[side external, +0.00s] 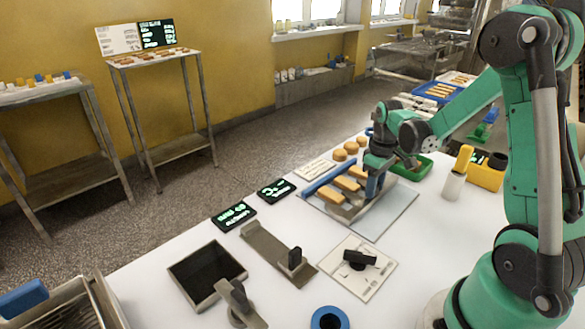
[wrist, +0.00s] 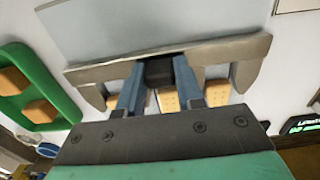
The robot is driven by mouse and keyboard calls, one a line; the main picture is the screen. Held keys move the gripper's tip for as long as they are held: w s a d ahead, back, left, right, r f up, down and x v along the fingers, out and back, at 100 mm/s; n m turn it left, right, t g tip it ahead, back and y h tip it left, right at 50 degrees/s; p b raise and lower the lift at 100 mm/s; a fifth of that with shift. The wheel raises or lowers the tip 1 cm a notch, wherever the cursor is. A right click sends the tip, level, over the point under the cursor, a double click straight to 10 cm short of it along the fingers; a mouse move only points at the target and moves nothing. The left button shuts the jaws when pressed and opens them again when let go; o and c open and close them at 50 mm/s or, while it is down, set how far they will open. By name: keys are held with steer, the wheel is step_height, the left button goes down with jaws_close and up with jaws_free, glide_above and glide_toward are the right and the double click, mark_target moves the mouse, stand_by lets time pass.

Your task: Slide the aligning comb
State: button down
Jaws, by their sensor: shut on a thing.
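The aligning comb is a grey bar with end prongs (wrist: 222,53), seen across the middle of the wrist view. My gripper (wrist: 160,80) is shut on the dark handle block (wrist: 159,70) of the comb, with one blue finger on each side. In the side view my gripper (side external: 374,184) is low over the board, and it partly hides the comb. Several orange-brown bars (side external: 345,183) lie side by side between the comb and a blue rail (side external: 325,179). In the wrist view the bars (wrist: 168,101) show between the comb's prongs; contact cannot be told.
A pale plate (side external: 393,213) is bare on the near side of the comb. A green tray (side external: 424,167) stands close behind my gripper. Round brown pieces (side external: 340,154) lie beyond the rail. A white pad with a black knob (side external: 358,260) and a yellow-topped bottle (side external: 455,178) stand nearby.

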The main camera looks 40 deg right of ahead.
steer(key=c, duration=0.6)
jaws_free()
steer(key=shift+o, duration=0.2)
steer(key=shift+r, duration=0.1)
steer(key=shift+r, duration=2.75)
